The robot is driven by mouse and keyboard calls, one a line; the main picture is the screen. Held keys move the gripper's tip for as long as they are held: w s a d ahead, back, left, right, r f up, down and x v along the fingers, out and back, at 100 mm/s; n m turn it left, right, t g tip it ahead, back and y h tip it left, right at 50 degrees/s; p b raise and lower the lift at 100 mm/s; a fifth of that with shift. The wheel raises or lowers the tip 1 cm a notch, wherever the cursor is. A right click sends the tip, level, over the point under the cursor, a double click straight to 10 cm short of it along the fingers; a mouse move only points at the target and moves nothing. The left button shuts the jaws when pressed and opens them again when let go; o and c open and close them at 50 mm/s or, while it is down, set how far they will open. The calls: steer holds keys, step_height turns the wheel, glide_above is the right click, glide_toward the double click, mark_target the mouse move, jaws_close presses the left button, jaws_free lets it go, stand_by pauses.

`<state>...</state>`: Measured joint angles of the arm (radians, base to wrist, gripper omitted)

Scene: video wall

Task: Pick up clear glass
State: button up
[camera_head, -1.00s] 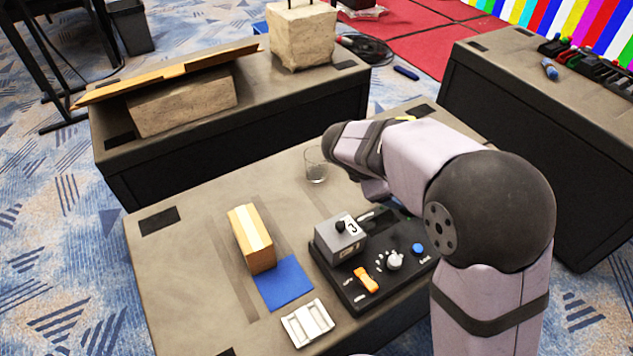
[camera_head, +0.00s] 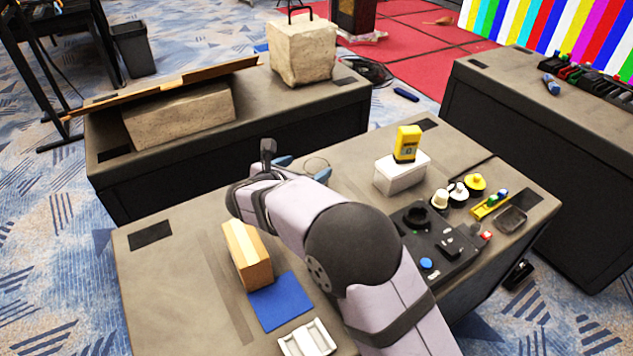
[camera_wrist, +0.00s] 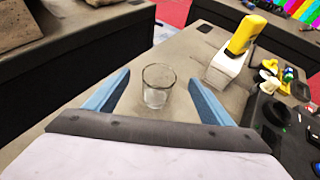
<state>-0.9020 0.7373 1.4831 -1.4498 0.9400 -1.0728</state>
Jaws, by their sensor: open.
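The clear glass (camera_wrist: 158,86) stands upright on the grey table. In the wrist view it is between and just ahead of my two blue fingers, with a gap on both sides. In the head view only part of its rim (camera_head: 317,163) shows, since my arm hides the lower part. My gripper (camera_wrist: 160,78) is open and holds nothing. In the head view its blue fingers (camera_head: 303,166) are beside the glass, partly hidden by my wrist.
A white box with a yellow device (camera_head: 406,145) stands right of the glass. A black control panel (camera_head: 440,247) and several small coloured parts lie further right. A wooden block (camera_head: 246,257) and blue square (camera_head: 280,301) are at the left front. Table left of my gripper is clear.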

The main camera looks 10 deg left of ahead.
mark_target(321, 169)
step_height(321, 169, down, 3)
steer(key=shift+f, duration=0.1)
steer(key=shift+w+f, duration=0.15)
steer(key=shift+f, duration=0.15)
steer(key=shift+x, duration=3.6)
steer(key=shift+d, duration=0.1)
steer(key=shift+r, duration=0.1)
steer(key=c, duration=1.3)
